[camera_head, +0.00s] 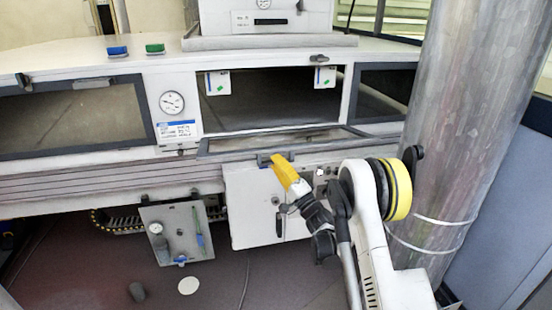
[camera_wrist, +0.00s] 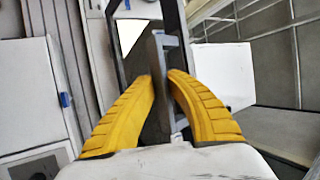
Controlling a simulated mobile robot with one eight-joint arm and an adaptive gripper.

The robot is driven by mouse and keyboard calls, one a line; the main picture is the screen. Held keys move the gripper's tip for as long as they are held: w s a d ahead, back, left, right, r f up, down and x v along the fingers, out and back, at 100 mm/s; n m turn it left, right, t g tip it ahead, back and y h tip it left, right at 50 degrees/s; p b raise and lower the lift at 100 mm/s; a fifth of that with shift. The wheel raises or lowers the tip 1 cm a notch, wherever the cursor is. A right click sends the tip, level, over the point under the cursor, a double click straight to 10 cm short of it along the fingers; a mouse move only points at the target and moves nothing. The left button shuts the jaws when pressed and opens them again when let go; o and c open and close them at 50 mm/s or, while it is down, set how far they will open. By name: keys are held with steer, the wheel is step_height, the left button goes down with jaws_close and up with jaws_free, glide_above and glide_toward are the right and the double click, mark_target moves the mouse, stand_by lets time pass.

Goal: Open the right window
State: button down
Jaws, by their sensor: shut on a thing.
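The window in the middle of the tunnel front is folded down and outward. Its dark-framed pane (camera_head: 285,142) lies almost flat below a wide open opening (camera_head: 262,102). My gripper (camera_head: 275,159) is at the pane's front edge, with its yellow fingers on the window handle (camera_head: 263,159). In the wrist view, the fingers of my gripper (camera_wrist: 161,78) close on both sides of the grey handle bar (camera_wrist: 161,62). The dark window frame (camera_wrist: 117,45) shows beyond it. Further right is another dark pane (camera_head: 385,92), which looks closed; my arm does not touch it.
A closed dark window (camera_head: 75,118) is on the left. A dial gauge (camera_head: 172,102) sits between it and the opening. A white box (camera_head: 250,205) hangs below the open pane. A large metal pipe (camera_head: 465,120) stands close on the right. The floor (camera_head: 225,275) at front left is mostly clear.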

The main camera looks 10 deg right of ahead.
steer(key=shift+s+f+y, duration=0.15)
steer(key=shift+f+y, duration=0.15)
steer(key=shift+f, duration=0.1)
steer(key=c, duration=1.3)
jaws_free()
steer(key=shift+s+r, duration=0.15)
steer(key=shift+s, duration=0.05)
steer(key=shift+w, duration=0.1)
steer(key=v, duration=0.7)
steer(key=shift+f, duration=0.25)
